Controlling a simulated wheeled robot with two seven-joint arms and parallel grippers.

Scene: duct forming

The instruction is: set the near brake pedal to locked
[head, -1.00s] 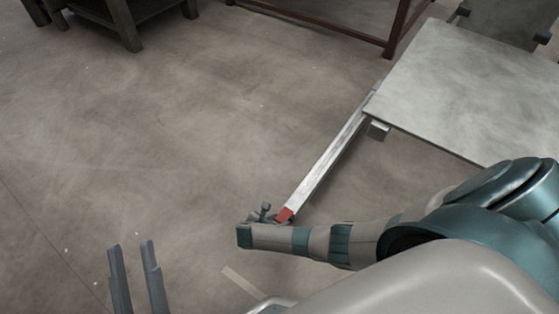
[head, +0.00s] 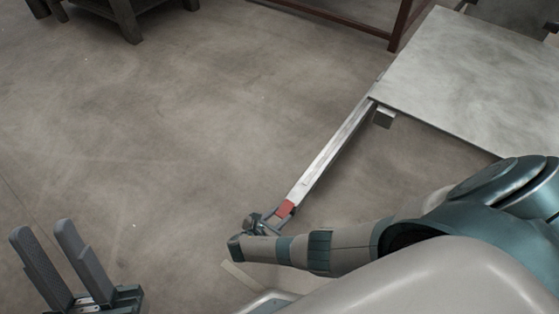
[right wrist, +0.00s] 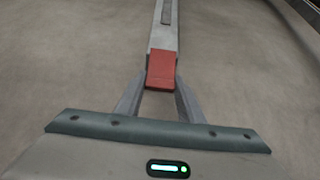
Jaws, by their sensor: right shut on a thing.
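A long pale metal bar (head: 330,153) runs from the corner of a grey sheet-topped table toward me and ends in a red tip (head: 285,208). It looks like the pedal lever of the task, but I cannot tell whether it is locked. In the right wrist view the red tip (right wrist: 161,70) lies between the two fingers of my right gripper (right wrist: 160,88), which is shut on it. In the head view my right gripper (head: 270,216) is at the bar's near end. My left gripper (head: 43,230) is empty and open at the lower left, far from the bar.
The grey table (head: 470,80) fills the upper right, with a small block (head: 384,118) under its edge. A dark bench (head: 125,15) and a reddish-brown frame (head: 400,25) stand at the back. The concrete floor (head: 180,130) left of the bar is clear.

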